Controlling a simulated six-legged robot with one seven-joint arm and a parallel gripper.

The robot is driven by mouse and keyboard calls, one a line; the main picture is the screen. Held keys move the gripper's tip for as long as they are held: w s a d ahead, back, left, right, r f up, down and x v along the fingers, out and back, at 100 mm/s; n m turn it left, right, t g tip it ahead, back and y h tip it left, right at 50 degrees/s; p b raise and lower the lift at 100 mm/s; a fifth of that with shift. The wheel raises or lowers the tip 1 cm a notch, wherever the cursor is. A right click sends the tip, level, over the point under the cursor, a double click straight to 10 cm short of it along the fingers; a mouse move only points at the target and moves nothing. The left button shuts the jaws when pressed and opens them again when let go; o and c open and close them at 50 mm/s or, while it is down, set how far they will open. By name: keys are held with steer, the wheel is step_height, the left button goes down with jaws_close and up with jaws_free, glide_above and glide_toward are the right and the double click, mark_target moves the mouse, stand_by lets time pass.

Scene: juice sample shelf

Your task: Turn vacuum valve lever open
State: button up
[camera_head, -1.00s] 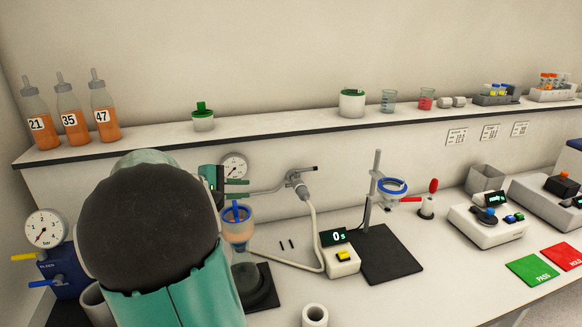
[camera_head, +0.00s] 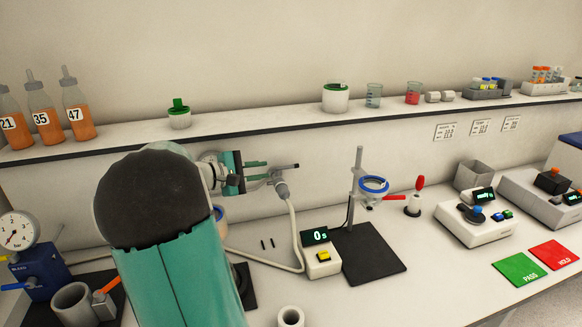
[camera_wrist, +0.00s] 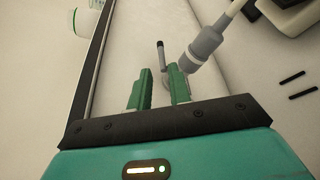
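The vacuum valve (camera_head: 280,182) is a grey fitting on the wall panel under the shelf, with a hose running down from it. Its thin lever (camera_head: 287,168) has a dark tip and points right. In the wrist view, the lever (camera_wrist: 161,52) stands just beyond the fingertips, beside the hose fitting (camera_wrist: 205,42). My gripper (camera_head: 266,170) has green fingers reaching towards the valve from the left. The wrist view shows my gripper (camera_wrist: 160,76) open, with a gap between its fingers. I cannot tell whether a finger touches the valve.
A timer (camera_head: 322,262) and a ring stand (camera_head: 357,195) on a dark base are to the right below. A blue device with a gauge (camera_head: 18,232) is at the far left. My arm hides most of the filter funnel. Several vessels line the shelf (camera_head: 250,122).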

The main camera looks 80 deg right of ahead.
mark_target(291, 167)
steer(key=x, duration=1)
steer(key=shift+d+f, duration=0.1)
steer(key=shift+d, duration=0.1)
jaws_close()
